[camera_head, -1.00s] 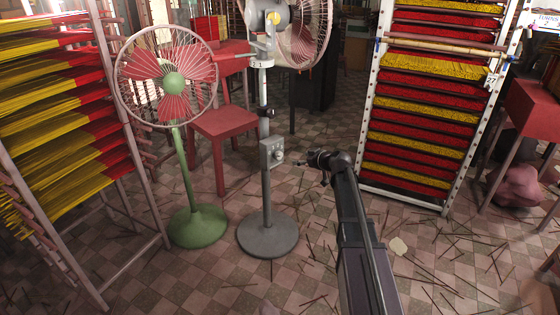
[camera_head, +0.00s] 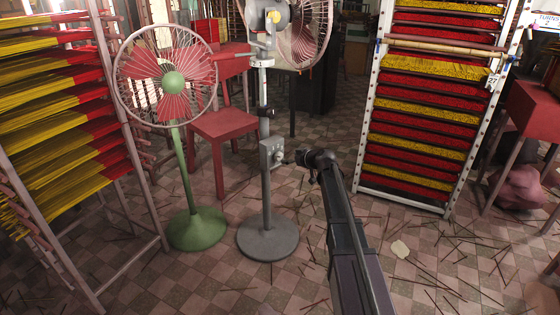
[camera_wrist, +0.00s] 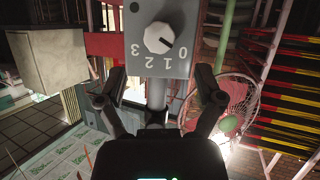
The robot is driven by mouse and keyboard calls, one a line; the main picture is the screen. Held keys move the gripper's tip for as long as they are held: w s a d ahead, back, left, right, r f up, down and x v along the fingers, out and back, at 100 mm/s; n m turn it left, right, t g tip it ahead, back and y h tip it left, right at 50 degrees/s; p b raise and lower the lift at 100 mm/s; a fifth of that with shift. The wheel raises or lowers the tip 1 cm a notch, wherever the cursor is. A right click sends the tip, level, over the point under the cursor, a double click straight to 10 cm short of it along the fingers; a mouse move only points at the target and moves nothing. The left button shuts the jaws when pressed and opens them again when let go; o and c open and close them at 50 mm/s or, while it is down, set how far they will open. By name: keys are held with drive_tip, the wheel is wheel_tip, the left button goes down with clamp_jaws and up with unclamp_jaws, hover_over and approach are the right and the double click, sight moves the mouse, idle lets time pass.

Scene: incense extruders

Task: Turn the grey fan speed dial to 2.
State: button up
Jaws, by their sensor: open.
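The grey pedestal fan (camera_head: 266,190) stands upright, with a grey control box (camera_head: 271,153) on its pole. The dial (camera_head: 278,155) is small on the box's right side there. In the wrist view the pale round dial (camera_wrist: 158,37) sits on the grey panel (camera_wrist: 137,20), with the numerals 0, 1, 2, 3 printed around it. Its dark pointer mark points to the lower right, toward the 0. My gripper (camera_wrist: 160,80) is open and empty, its fingers spread on both sides below the dial. In the head view my gripper (camera_head: 296,158) is close to the box; contact cannot be told.
A green fan (camera_head: 195,228) stands left of the grey one, with a red stool (camera_head: 226,124) behind. Incense racks stand at the left (camera_head: 150,200) and right (camera_head: 362,150). Incense sticks are scattered over the tiled floor (camera_head: 330,290).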

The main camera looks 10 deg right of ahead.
sight(280, 156)
drive_tip(key=shift+b+x, duration=1.15)
drive_tip(key=shift+x, duration=2.4)
drive_tip(key=c, duration=1.1)
drive_tip(key=shift+d, duration=0.1)
drive_tip(key=shift+c, duration=0.2)
